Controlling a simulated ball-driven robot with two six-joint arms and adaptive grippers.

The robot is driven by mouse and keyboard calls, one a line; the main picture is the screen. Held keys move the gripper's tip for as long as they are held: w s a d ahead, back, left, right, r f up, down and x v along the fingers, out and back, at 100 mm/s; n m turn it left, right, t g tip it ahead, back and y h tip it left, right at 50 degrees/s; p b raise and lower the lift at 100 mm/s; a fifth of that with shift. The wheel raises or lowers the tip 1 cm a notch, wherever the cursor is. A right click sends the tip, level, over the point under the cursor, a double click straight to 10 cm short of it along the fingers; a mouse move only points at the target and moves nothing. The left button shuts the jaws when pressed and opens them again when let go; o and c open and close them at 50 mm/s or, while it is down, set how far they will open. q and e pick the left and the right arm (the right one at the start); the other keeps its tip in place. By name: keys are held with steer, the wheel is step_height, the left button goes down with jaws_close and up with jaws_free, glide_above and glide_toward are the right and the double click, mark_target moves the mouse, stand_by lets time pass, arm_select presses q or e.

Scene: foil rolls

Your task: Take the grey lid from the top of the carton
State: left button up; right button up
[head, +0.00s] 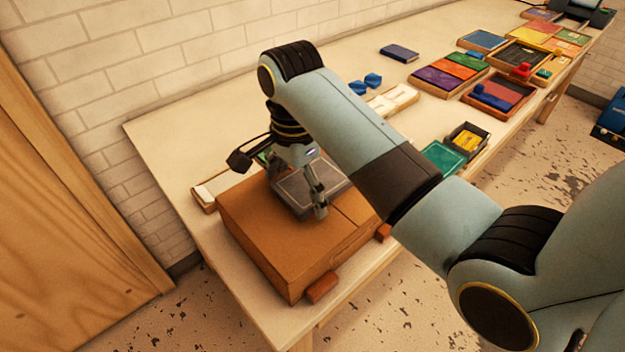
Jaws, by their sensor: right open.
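The brown carton (258,231) stands near the left end of the long table. The grey lid (333,176) lies flat on top of it, partly hidden behind my right gripper. My right gripper (318,208) comes down from above, open, with one finger at the lid's near edge. Its other finger is hidden, so I cannot tell whether the fingers touch the lid. My left gripper is not in view.
Red-brown blocks (322,287) sit at the carton's foot. A long light box (205,196) lies behind the carton. Blue pieces (372,80), cream trays (393,99), a green tray (443,157) and several coloured trays stand further right. The table's back left is clear.

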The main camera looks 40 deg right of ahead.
steer(key=c, duration=1)
steer(key=shift+r, duration=0.1)
